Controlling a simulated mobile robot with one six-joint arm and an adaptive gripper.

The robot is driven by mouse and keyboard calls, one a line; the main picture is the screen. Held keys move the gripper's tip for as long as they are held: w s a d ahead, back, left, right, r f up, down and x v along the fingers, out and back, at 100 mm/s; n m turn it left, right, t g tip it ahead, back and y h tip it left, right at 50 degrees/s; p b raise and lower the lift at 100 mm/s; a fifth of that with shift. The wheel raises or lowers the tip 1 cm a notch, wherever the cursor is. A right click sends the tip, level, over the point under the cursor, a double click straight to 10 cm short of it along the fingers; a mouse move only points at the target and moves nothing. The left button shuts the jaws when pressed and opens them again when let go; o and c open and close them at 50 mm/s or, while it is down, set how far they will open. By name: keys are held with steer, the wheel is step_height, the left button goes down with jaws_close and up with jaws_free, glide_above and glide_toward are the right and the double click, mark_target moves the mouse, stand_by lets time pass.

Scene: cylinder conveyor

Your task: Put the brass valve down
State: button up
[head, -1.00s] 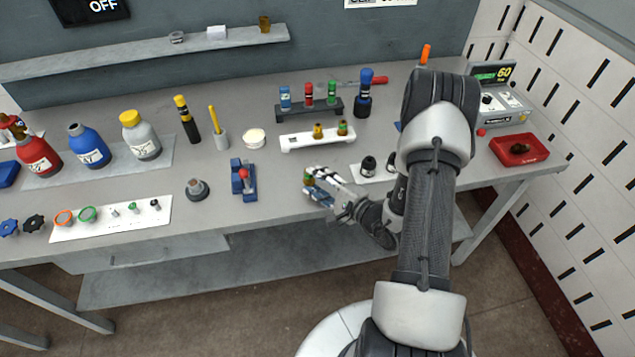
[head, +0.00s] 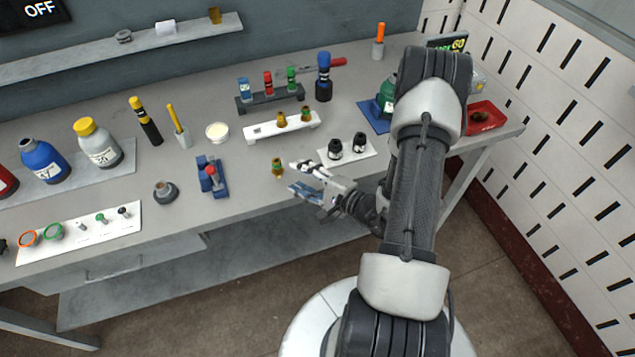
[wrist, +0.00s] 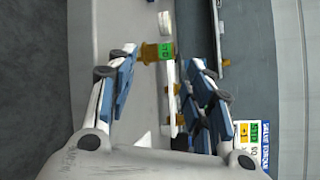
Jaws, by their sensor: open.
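The brass valve (head: 277,168), a small brass piece with a green band, stands upright on the bare grey bench top. It also shows in the wrist view (wrist: 150,52) just ahead of the fingertips, nearer the left finger. My gripper (head: 292,177) is open and empty, just to the right of the valve, with its fingers pointing toward it. In the head view a small gap shows between the fingertips and the valve.
A white rack (head: 262,132) with two similar brass pieces stands behind the valve. A blue and red fixture (head: 212,178) is to its left. Two black knobs on a white plate (head: 354,156) sit right of it. Free bench lies in front of the rack.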

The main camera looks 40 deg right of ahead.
steer(key=v, duration=0.6)
steer(key=a+r+n+g+y, duration=0.5)
steer(key=a+r+n+y, duration=0.2)
steer(key=a+r, duration=0.35)
steer(key=s+a+r+n+g+h, duration=0.3)
steer(key=s+a+r+n+g, duration=0.45)
steer(key=s+a+g, duration=0.35)
steer(key=s+d+r+n+t+h, duration=0.4)
steer(key=r+n+t+h, duration=0.1)
steer(key=r+h, duration=0.2)
steer(key=shift+d+h, duration=0.35)
steer(key=shift+h, duration=0.45)
steer(key=shift+r, duration=0.1)
